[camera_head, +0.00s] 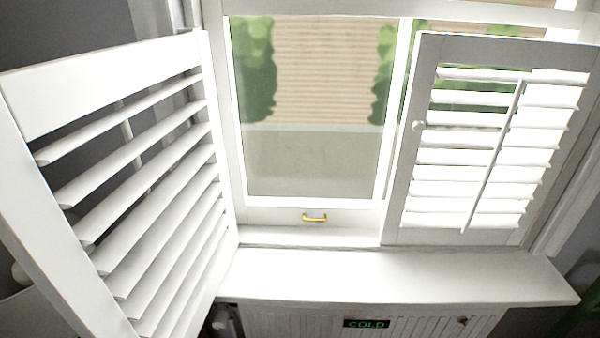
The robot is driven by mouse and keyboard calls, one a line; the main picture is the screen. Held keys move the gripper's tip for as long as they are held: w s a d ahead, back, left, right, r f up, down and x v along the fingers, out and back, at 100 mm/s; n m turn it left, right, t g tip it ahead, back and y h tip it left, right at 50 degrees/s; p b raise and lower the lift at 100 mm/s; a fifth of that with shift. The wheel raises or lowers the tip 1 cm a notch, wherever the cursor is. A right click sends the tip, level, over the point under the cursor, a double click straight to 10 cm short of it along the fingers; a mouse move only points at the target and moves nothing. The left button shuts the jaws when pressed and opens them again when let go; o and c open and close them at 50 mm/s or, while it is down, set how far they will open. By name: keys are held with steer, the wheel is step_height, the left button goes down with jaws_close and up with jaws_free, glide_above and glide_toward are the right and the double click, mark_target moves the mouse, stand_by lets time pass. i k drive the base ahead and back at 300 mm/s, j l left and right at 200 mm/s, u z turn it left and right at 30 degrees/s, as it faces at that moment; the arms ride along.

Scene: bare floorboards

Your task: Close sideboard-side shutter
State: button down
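Two white louvred shutters flank a window (310,165). The left shutter (95,95) stands swung open into the room, its free edge toward the camera at the far left. Its slats are tilted with gaps between them. The right shutter (400,215) lies across the right part of the window, at or nearly in its plane. My gripper is not in view.
A white sill (390,275) juts out below the window. Under it is a white ribbed radiator (280,322) with a display (366,324) reading "COLD". A brass handle (314,217) is on the window's lower rail. Green leaves (575,315) show at lower right. The middle window opening is clear.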

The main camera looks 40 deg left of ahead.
mark_target(166, 264)
steer(key=k+u, duration=0.1)
steer(key=u, duration=0.7)
steer(key=k+u, duration=0.15)
steer(key=u, duration=0.65)
steer(key=i+l+u, duration=0.1)
steer(key=i+l, duration=0.05)
steer(key=l, duration=0.1)
